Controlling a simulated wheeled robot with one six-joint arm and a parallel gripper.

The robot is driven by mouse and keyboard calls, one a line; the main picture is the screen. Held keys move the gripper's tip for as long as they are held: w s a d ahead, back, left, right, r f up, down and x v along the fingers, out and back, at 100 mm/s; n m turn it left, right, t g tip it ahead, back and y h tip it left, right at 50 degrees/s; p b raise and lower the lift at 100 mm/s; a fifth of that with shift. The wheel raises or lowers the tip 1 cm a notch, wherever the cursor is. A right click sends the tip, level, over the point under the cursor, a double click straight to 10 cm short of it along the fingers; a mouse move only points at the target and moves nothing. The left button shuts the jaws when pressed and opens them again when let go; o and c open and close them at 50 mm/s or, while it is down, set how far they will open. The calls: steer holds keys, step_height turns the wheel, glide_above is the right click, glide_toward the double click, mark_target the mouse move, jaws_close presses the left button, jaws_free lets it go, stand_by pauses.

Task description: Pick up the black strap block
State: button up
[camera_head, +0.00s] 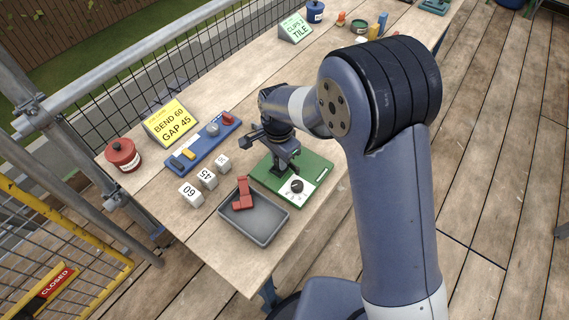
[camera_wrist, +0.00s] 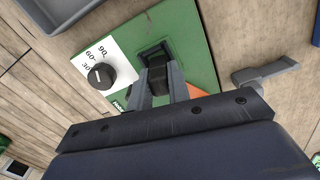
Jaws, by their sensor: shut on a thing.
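The black strap block (camera_wrist: 158,82) shows in the wrist view between my two fingers, at a dark slot in the green board (camera_wrist: 205,62). My gripper (camera_wrist: 159,78) is shut on the block; I cannot tell whether the block is clear of the slot. In the head view my gripper (camera_head: 287,165) points down over the green board (camera_head: 318,186), and the block is hidden there. A white panel with a black dial knob (camera_wrist: 101,75), marked 30, 60 and 90, lies beside the slot.
A grey tray (camera_head: 266,228) with a red piece (camera_head: 243,194) sits left of the board. White blocks marked 60 (camera_head: 190,194), 45 (camera_head: 207,176) and 30 (camera_head: 222,163) stand nearby. Behind are a blue rack (camera_head: 203,147), a yellow sign (camera_head: 172,123) and a red pot (camera_head: 122,155).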

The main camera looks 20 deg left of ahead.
steer(key=shift+r+p, duration=1.1)
steer(key=shift+r, duration=0.9)
